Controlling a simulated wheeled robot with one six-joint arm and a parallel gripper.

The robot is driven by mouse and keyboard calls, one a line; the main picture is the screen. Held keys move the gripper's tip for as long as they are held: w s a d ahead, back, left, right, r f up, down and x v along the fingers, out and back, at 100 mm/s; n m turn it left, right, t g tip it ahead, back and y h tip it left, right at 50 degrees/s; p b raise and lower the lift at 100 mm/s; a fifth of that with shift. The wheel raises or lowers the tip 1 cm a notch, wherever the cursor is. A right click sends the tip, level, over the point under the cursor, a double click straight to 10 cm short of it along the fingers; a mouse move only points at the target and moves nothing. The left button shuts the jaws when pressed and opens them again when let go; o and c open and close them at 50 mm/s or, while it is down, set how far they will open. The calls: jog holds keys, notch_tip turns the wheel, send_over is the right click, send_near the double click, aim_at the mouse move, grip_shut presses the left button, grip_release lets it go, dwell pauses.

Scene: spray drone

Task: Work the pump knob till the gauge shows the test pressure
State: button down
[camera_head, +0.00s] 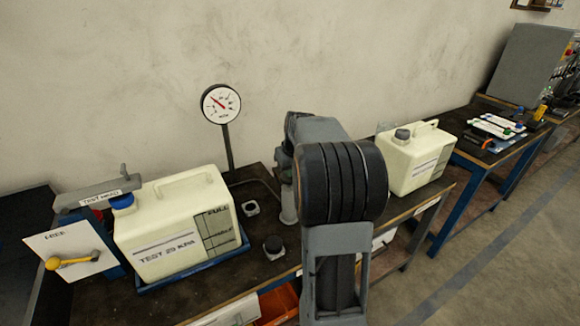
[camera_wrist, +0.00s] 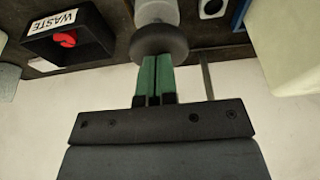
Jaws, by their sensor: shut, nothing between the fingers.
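The pump knob (camera_wrist: 160,45) is a dark round disc on a pale cylinder (camera_wrist: 157,11) in the wrist view. My gripper (camera_wrist: 157,58) has its green fingers shut together with nothing between them. The fingertips are right at the knob's face; I cannot tell whether they touch it. In the head view my arm hides the knob and fingers, and only part of a pale cylinder (camera_head: 288,212) shows below.
A cream canister (camera_head: 170,230) with a blue cap stands left of my arm, and another (camera_head: 415,160) stands to the right. A small dark knob (camera_head: 272,247) sits on the bench. A black box labelled WASTE (camera_wrist: 68,38) holds something red. The yellow-handled lever (camera_head: 75,260) is at far left.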

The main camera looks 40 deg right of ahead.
jog(key=v, duration=1.2)
jog(key=shift+w, duration=0.35)
jog(key=shift+r, duration=0.1)
dwell(0.7)
notch_tip(320, 180, up, 5)
jog(key=p, duration=0.7)
jog(key=shift+s+r+p, duration=0.1)
jog(key=shift+r+p, duration=0.1)
jog(key=shift+p, duration=0.2)
jog(key=shift+f, duration=0.1)
jog(key=x, duration=0.4)
jog(key=p+x, duration=0.1)
jog(key=x, duration=0.4)
jog(key=s+p+x, duration=0.1)
jog(key=x, duration=0.3)
jog(key=shift+f, duration=0.5)
